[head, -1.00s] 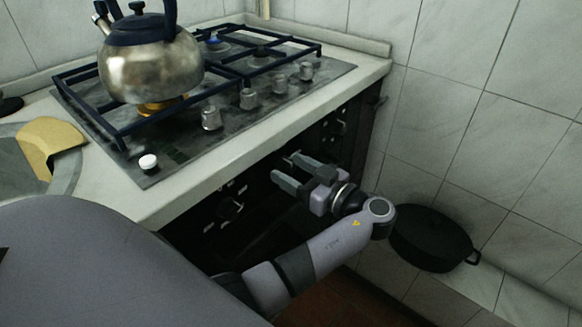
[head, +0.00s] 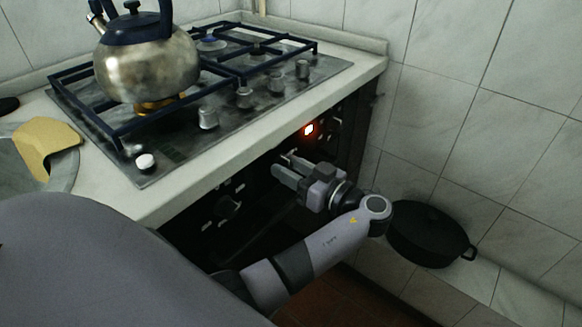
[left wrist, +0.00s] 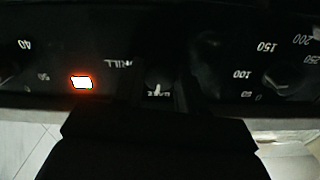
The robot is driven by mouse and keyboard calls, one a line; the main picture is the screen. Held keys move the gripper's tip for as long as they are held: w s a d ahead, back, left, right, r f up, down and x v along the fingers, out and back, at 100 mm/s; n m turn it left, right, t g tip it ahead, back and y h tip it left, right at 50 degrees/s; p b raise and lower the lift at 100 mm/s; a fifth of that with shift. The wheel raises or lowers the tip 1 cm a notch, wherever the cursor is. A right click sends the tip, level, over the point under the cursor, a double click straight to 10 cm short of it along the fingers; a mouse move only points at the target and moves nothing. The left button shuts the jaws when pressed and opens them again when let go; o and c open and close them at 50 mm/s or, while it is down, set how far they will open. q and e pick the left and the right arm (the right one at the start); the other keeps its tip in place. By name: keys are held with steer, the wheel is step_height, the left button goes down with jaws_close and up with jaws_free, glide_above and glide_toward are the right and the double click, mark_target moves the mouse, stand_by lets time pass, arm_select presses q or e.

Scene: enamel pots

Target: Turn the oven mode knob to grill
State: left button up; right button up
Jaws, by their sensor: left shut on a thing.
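My left gripper (head: 282,166) is at the dark oven control panel under the counter, with its fingertips against the panel front. In the left wrist view the dark fingers close around a dark knob (left wrist: 160,84) with a small white pointer mark, partly hidden by them. A label ending in "RILL" (left wrist: 124,63) is printed beside the knob. A lit orange-white lamp (left wrist: 81,82) glows on the panel, and it also shows in the head view (head: 309,130). My right gripper is not in view.
Another panel knob (left wrist: 285,80) has a temperature scale. A steel kettle (head: 148,68) stands on the gas hob (head: 180,160), which has several knobs. A black pot (head: 430,235) is at the right by the tiled wall. A yellow cloth (head: 47,147) lies at left.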

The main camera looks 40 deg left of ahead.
arm_select(q)
steer(key=m+p, duration=0.2)
steer(key=m, duration=0.3)
steer(key=shift+r, duration=0.1)
steer(key=m+p, duration=0.2)
steer(key=m, duration=0.3)
steer(key=shift+m+p, duration=0.35)
steer(key=shift+m, duration=0.05)
steer(key=m+p, duration=0.2)
steer(key=m, duration=0.2)
steer(key=shift+m, duration=0.3)
steer(key=shift+m+p, duration=0.35)
steer(key=shift+m, duration=0.15)
steer(key=o, duration=1)
steer(key=shift+a, duration=0.1)
